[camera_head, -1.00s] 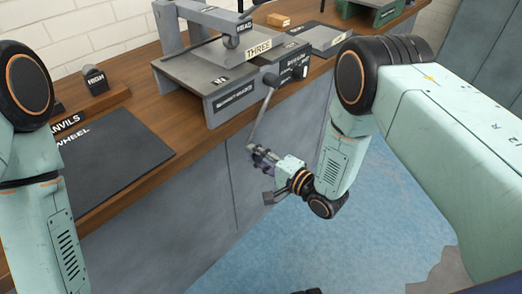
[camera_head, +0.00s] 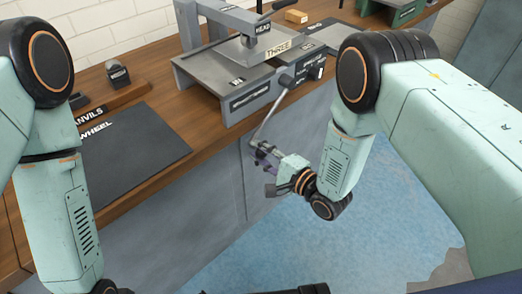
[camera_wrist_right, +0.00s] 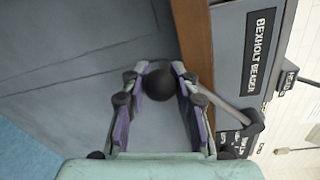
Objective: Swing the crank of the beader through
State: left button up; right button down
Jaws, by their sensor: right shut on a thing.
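The beader (camera_head: 232,102) is a grey machine on the wooden bench, with a label on its front. Its label reads "BEXHOLT BEADER" in the right wrist view (camera_wrist_right: 260,52). Its crank (camera_head: 269,116) is a thin metal rod that hangs from a dark hub, slanting down to the left in front of the bench. My right gripper (camera_head: 262,153) is at the rod's lower end. In the wrist view the right gripper's fingers (camera_wrist_right: 160,95) are shut around the crank's black ball knob (camera_wrist_right: 160,82). My left arm shows at the left; its gripper is out of view.
A dark mat (camera_head: 135,145) marked "WHEEL" lies on the bench left of the beader. A small block (camera_head: 118,74) stands on a wooden strip behind it. A green machine (camera_head: 405,10) stands farther along. Blue floor (camera_head: 300,225) is open below the gripper.

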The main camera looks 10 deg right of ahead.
jog(key=shift+s, duration=0.1)
jog(key=c, duration=1.5)
grip_release()
jog(key=o, duration=0.5)
jog(key=shift+s+r, duration=0.1)
jog(key=shift+r, duration=0.05)
jog(key=shift+c, duration=0.2)
jog(key=shift+w, duration=0.2)
jog(key=v, duration=1.2)
